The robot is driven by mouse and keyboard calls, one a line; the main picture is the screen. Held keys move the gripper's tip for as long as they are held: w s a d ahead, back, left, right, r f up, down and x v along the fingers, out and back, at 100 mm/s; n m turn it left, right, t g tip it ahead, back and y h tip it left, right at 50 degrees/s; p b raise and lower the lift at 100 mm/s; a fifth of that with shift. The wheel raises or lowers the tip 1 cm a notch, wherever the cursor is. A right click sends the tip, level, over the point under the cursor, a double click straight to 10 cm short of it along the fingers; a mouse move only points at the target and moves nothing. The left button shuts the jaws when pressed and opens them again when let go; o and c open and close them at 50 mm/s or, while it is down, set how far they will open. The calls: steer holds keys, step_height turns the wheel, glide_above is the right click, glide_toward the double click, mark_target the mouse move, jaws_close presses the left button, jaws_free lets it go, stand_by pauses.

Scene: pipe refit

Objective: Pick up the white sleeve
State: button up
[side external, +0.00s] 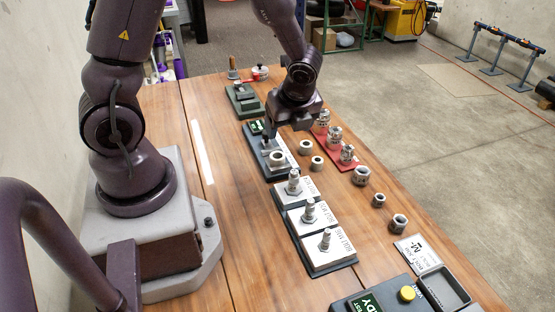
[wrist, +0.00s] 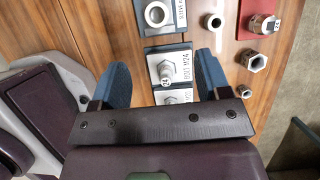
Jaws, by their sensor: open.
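A whitish ring-shaped sleeve (side external: 277,158) stands on a dark fixture with a pale plate; it also shows at the top of the wrist view (wrist: 157,14). Two smaller pale rings, one nearer (side external: 317,161) and one farther (side external: 305,146), stand on the wood beside it; one shows in the wrist view (wrist: 213,21). I cannot tell for certain which is the white sleeve; the one on the fixture looks whitest. My gripper (side external: 287,129) is open and empty above the table near that fixture. In the wrist view its blue fingers (wrist: 161,62) are wide apart, with a bolt block beneath.
Bolt blocks (side external: 310,214) stand in a row toward the camera. A red tray (side external: 357,166) with labelled parts lies to the right. A grey bin (side external: 446,289) sits at the near right. Bare wood lies left of the blocks.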

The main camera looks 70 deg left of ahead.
mark_target(278, 154)
steer(key=x, duration=1.3)
steer(key=shift+s+d, duration=0.1)
steer(key=shift+s, duration=0.15)
steer(key=c, duration=1)
steer(key=shift+c, duration=0.4)
steer(key=shift+r, duration=0.1)
